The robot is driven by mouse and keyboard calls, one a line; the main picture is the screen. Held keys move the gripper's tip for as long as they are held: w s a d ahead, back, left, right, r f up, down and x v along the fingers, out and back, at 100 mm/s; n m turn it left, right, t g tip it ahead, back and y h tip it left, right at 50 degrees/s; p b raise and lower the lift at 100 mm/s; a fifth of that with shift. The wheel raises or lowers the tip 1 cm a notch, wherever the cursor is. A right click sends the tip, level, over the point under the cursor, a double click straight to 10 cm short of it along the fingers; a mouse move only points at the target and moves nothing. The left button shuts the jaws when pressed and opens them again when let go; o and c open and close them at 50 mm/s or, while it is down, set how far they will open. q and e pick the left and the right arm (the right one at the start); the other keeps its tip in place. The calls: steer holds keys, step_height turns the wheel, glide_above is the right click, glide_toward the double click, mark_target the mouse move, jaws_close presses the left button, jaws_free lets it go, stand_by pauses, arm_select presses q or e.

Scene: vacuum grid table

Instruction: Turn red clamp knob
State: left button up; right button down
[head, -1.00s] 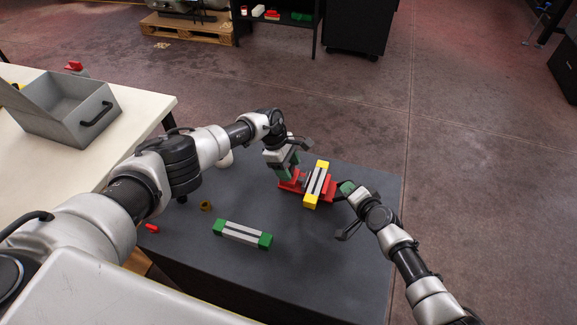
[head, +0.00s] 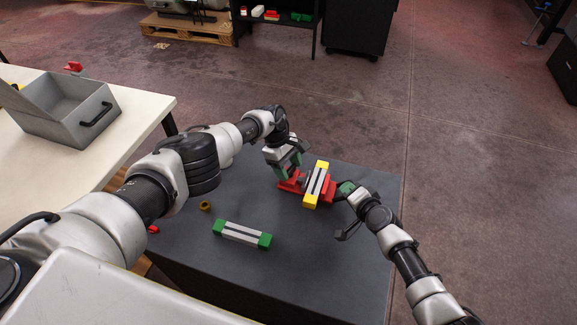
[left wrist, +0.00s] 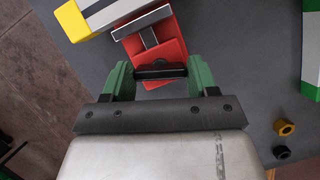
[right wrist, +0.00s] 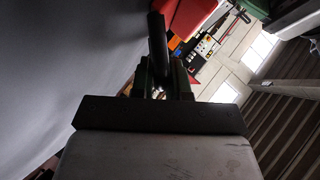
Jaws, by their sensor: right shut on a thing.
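The red clamp (head: 292,183) sits on the dark table with a yellow-ended grey bar (head: 310,200) across it. In the left wrist view the red clamp body (left wrist: 172,48) lies ahead of my left gripper (left wrist: 160,78), with a black crosspiece (left wrist: 160,71) between its spread green fingers. I cannot tell if they touch it. My left gripper is over the clamp's left end in the head view (head: 287,172). My right gripper (head: 345,190) is at the clamp's right side. In the right wrist view it is shut on a dark rod (right wrist: 158,45), with red beyond (right wrist: 192,15).
A green-ended grey bar (head: 242,233) lies on the table nearer me, with a brass nut (head: 205,206) to its left. A small red piece (head: 153,229) is at the table's left edge. A grey box (head: 65,112) stands on the white table at left.

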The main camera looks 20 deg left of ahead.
arm_select(q)
steer(key=o, duration=0.4)
steer(key=v, duration=1.2)
steer(key=shift+c, duration=0.3)
